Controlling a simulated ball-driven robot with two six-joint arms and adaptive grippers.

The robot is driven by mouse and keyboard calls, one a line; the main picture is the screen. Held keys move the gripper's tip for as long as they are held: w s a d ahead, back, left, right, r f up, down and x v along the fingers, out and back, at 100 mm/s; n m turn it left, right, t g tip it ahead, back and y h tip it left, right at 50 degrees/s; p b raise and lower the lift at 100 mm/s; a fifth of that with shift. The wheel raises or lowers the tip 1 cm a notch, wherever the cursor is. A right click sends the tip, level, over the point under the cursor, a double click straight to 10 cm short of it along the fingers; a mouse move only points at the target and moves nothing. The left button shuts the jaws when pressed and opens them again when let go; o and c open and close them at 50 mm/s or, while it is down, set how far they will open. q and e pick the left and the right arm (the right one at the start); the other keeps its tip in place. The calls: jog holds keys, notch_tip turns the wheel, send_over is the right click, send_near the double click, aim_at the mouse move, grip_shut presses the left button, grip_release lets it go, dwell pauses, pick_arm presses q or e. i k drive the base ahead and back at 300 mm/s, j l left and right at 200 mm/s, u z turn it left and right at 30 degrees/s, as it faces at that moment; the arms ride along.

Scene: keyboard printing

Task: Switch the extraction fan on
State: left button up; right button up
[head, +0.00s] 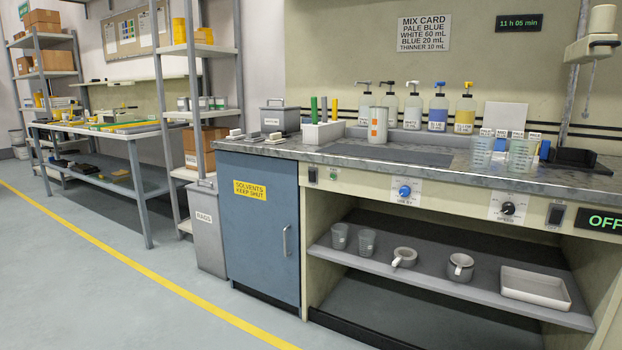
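No extraction fan is clearly recognisable in view. Along the front panel of the mixing bench are a dark rocker switch (312,174) at the left, a small green control (333,174), a blue knob (404,191), a black knob (507,208) and another dark rocker switch (556,214) at the right. A black display reading OFF in green (604,220) is beside the right switch, cut by the picture edge. Small labels are hard to read, so I cannot tell which control belongs to the fan. Neither of my grippers is in view.
Below are an open shelf (430,275) and a blue solvents cabinet (257,220). A grey rags bin (206,230) stands left of it. The floor (120,290) in front is clear.

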aim_at(312, 176)
jog(key=i+j+u, duration=0.15)
jog(key=i+u, duration=0.15)
jog(key=i, duration=0.75)
jog(key=i+u, duration=0.35)
jog(key=i, duration=0.65)
